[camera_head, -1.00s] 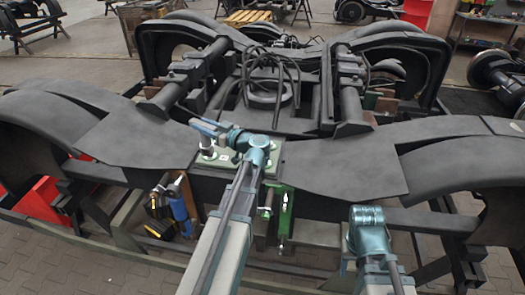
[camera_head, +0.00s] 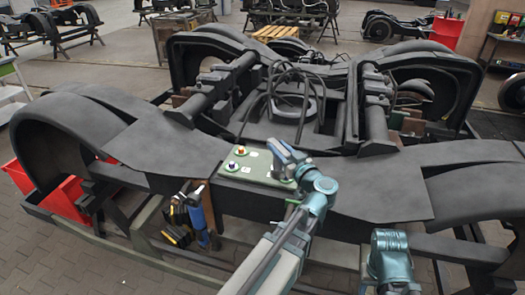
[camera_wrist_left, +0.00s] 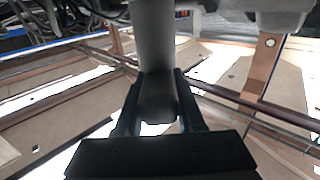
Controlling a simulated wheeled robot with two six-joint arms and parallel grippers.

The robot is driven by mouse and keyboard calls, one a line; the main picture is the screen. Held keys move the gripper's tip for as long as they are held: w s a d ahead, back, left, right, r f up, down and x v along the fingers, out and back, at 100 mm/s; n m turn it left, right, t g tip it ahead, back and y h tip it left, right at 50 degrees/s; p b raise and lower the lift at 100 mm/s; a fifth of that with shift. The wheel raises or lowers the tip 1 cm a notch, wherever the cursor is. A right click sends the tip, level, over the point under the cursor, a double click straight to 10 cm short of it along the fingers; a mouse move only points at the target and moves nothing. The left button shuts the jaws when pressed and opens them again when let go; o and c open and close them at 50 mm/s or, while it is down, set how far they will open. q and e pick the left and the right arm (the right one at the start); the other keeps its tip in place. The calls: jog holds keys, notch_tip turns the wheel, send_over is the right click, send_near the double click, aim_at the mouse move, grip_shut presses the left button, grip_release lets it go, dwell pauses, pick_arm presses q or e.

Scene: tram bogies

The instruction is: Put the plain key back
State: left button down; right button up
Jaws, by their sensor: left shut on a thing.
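My left gripper (camera_head: 283,157) is over the right end of a green plate (camera_head: 262,166) on the bogie frame. In the left wrist view its two fingers (camera_wrist_left: 158,108) are shut on a plain grey, rounded bar, which I take as the plain key (camera_wrist_left: 155,55). The gripper hides the key in the head view. A pale round fitting (camera_head: 284,179) shows under the gripper. Whether the key touches it I cannot tell.
The dark bogie frame (camera_head: 130,140) spreads around the plate, with thick tubes and looped cables (camera_head: 292,95) behind it. A yellow-black tool (camera_head: 178,222) and a blue tool (camera_head: 208,210) hang at the front. Red bins (camera_head: 65,195) stand at the left.

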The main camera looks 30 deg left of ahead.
pick_arm(q)
jog(key=f+x, duration=0.1)
jog(key=x, duration=1)
jog(key=shift+w+b, duration=0.45)
jog(key=shift+w, duration=0.15)
jog(key=shift+a+f, duration=0.1)
jog(key=shift+a, duration=0.1)
jog(key=f+b, duration=0.2)
jog(key=a+f+b, duration=0.1)
jog(key=shift+w+f+b, duration=0.3)
jog(key=shift+w, duration=0.05)
jog(key=shift+f, duration=0.2)
jog(key=c, duration=0.5)
grip_release()
jog(key=shift+r, duration=0.15)
